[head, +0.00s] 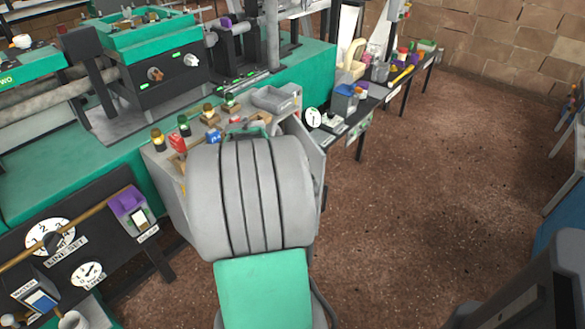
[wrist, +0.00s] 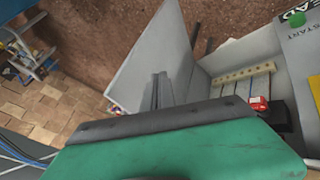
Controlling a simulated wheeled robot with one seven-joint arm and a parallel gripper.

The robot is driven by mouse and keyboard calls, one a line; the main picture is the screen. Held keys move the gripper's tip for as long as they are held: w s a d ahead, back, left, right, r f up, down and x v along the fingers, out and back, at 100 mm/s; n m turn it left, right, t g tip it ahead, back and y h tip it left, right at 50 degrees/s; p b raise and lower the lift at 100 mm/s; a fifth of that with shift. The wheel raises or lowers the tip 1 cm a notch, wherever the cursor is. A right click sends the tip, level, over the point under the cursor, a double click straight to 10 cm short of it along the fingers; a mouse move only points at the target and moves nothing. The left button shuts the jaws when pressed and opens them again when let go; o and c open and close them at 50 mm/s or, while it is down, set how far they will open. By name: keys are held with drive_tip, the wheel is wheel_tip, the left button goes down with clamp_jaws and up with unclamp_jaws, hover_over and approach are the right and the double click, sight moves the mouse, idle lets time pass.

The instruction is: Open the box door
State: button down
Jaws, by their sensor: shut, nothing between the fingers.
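The box (head: 170,205) is grey, with coloured knobs and switches on its top. Its door is a flat grey panel (wrist: 138,62), swung out from the box in the wrist view, so the inside shows. In the head view part of the door (head: 311,150) shows at the box's right side, partly behind my arm. My gripper (wrist: 160,78) is shut and empty, with its dark fingers in front of the door panel in the wrist view. I cannot tell whether they touch it. My arm hides the gripper in the head view.
Inside the box are a pale strip with holes (wrist: 245,72) and a red item (wrist: 259,103). A green-topped machine (head: 150,35) stands behind the box. A black side table (head: 350,110) with small items is beyond it. The brown floor (head: 430,190) to the right is clear.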

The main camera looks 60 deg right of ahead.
sight(315, 171)
drive_tip(key=d, duration=0.1)
drive_tip(key=s+d+f, duration=0.1)
drive_tip(key=d, duration=0.1)
drive_tip(key=s+d+f, duration=0.1)
drive_tip(key=shift+s+d+f+b, duration=0.1)
drive_tip(key=shift+s+d+b, duration=0.1)
drive_tip(key=shift+d+b, duration=0.2)
